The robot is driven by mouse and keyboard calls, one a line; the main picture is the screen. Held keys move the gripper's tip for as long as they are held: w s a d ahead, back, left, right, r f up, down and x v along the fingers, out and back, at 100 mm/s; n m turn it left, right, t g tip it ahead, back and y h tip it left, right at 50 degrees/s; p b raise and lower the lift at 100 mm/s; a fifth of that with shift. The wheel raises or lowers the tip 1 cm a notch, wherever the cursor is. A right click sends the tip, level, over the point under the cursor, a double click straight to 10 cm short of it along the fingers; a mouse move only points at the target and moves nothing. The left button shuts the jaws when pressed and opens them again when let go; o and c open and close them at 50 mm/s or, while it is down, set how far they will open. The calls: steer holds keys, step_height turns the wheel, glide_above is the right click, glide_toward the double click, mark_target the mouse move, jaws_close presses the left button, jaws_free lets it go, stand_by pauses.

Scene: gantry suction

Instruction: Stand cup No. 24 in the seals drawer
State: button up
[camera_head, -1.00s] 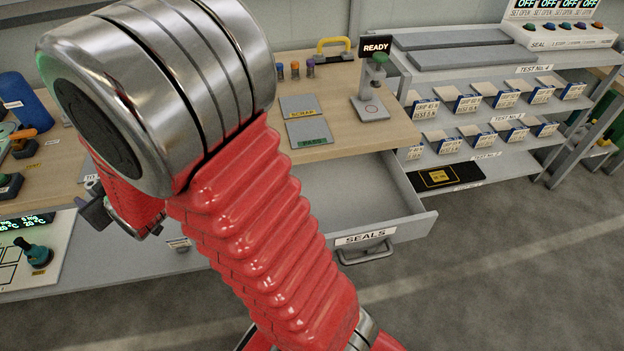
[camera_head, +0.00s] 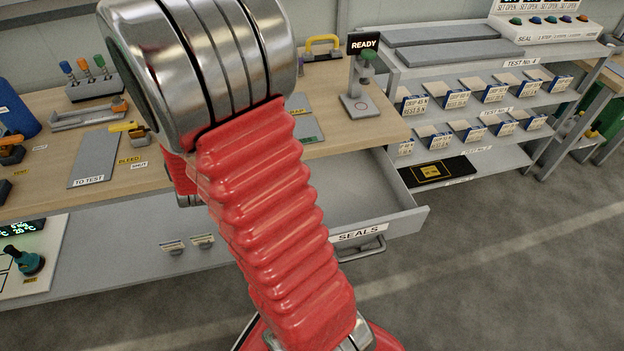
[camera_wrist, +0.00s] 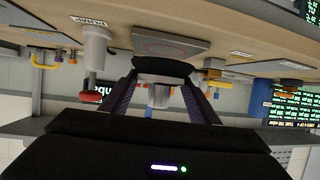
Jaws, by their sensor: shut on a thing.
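In the wrist view my gripper (camera_wrist: 159,84) is shut on a cup with a wide black lip (camera_wrist: 161,68) and a short silver fitting (camera_wrist: 158,95). One dark finger is on each side of it. I cannot read a number on the cup. The grey seals drawer (camera_head: 408,211) is pulled open under the bench, with its SEALS label and handle facing me. The part of its inside that I see looks empty.
A READY stand (camera_head: 362,103) is on the bench above the drawer. A TO TEST plate (camera_head: 95,158) and a rack of coloured tools (camera_head: 92,88) are at left. A shelf with several boxes (camera_head: 470,130) is close at right. The floor before the drawer is clear.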

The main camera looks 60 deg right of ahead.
steer(key=s+d+f+m+g+h, duration=0.2)
steer(key=s+d+m+g+h, duration=0.3)
steer(key=s+d, duration=0.9)
steer(key=m+g, duration=0.6)
steer(key=g, duration=0.1)
glide_above(342, 190)
steer(key=a, duration=0.4)
steer(key=f, duration=0.2)
steer(key=shift+w+r, duration=0.15)
steer(key=shift+r, duration=0.1)
steer(key=shift+f, duration=6.8)
steer(key=shift+d+f, duration=0.15)
steer(key=shift+d, duration=1.8)
